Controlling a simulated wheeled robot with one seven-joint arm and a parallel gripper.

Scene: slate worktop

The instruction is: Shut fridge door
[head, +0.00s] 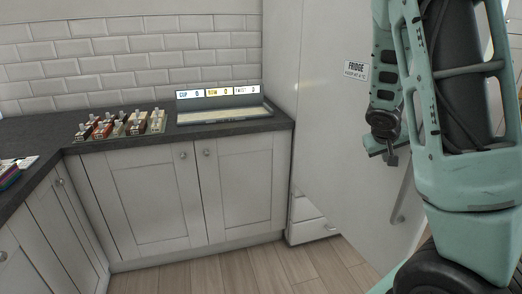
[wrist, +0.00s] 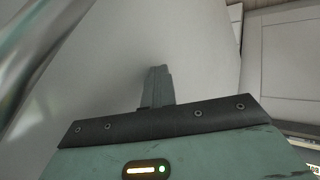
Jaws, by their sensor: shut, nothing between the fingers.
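The white fridge door (head: 335,130) fills the centre right of the head view, with a FRIDGE label (head: 356,71) on it and a vertical handle (head: 403,196) lower right. The door stands at an angle to the cabinets; white drawer fronts (head: 311,230) show below its slanting lower edge. My gripper (head: 391,158) is in front of the door, between label and handle. In the wrist view its fingers (wrist: 157,85) are together and empty, against the pale door surface (wrist: 105,60). I cannot tell whether they touch it.
White base cabinets (head: 150,200) under a dark worktop (head: 235,128) run left of the fridge. On it are a sign-backed tray (head: 215,118) and a rack of small items (head: 120,124). Bare wooden floor (head: 230,268) lies in front.

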